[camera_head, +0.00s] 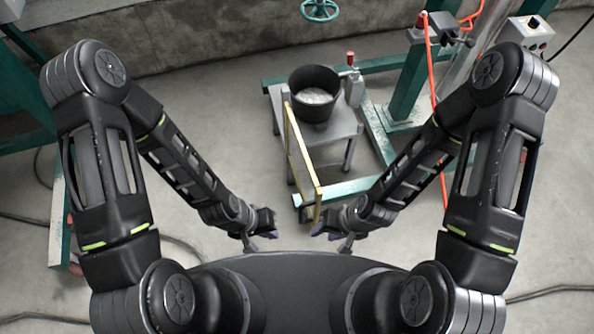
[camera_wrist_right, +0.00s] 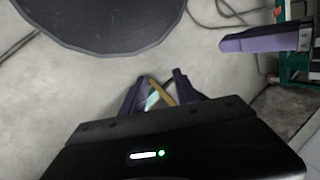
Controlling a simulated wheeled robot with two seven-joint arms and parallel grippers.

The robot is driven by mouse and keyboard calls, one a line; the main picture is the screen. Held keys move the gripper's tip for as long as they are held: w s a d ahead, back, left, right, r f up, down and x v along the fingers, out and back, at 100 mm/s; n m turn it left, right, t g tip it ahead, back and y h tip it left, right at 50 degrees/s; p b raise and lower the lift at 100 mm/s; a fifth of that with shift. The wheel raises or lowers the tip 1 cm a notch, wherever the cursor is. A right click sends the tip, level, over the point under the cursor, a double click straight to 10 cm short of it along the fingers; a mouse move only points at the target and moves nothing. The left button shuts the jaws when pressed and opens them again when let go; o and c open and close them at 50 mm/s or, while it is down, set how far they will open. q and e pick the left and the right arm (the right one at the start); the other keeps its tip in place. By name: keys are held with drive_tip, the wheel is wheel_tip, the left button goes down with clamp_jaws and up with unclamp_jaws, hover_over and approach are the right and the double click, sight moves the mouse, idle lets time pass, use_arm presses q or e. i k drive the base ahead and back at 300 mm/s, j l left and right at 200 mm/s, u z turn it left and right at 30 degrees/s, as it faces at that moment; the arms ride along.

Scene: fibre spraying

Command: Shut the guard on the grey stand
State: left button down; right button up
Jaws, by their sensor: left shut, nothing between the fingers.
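The grey stand (camera_head: 337,134) is ahead of me, right of centre in the head view, with a black bucket (camera_head: 315,110) on top. The guard (camera_head: 303,158), a thin yellow frame, is at the stand's left edge. Its near end juts out past the stand towards me, so it stands swung out. My left gripper (camera_head: 258,242) is shut and empty, left of the guard and apart from it. My right gripper (camera_head: 330,240) is just below the guard's near end. Its purple fingers are apart in the right wrist view (camera_wrist_right: 160,80). A yellowish strip shows between them; I cannot tell what it is.
A green frame (camera_head: 385,140) surrounds the stand's right and back. A red-topped lever (camera_head: 350,60) rises behind the bucket. An orange hose (camera_head: 432,90) hangs at the right. Cables lie on the floor at the left. Clear floor lies left of the stand.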

sight(303, 176)
drive_tip(key=k+j, duration=0.1)
drive_tip(key=j, duration=0.35)
drive_tip(key=k+j, duration=0.1)
drive_tip(key=j, duration=0.35)
drive_tip(key=k+j, duration=0.1)
drive_tip(key=j, duration=0.35)
drive_tip(key=k+j, duration=0.1)
drive_tip(key=j, duration=0.35)
drive_tip(key=i+j+z, duration=0.05)
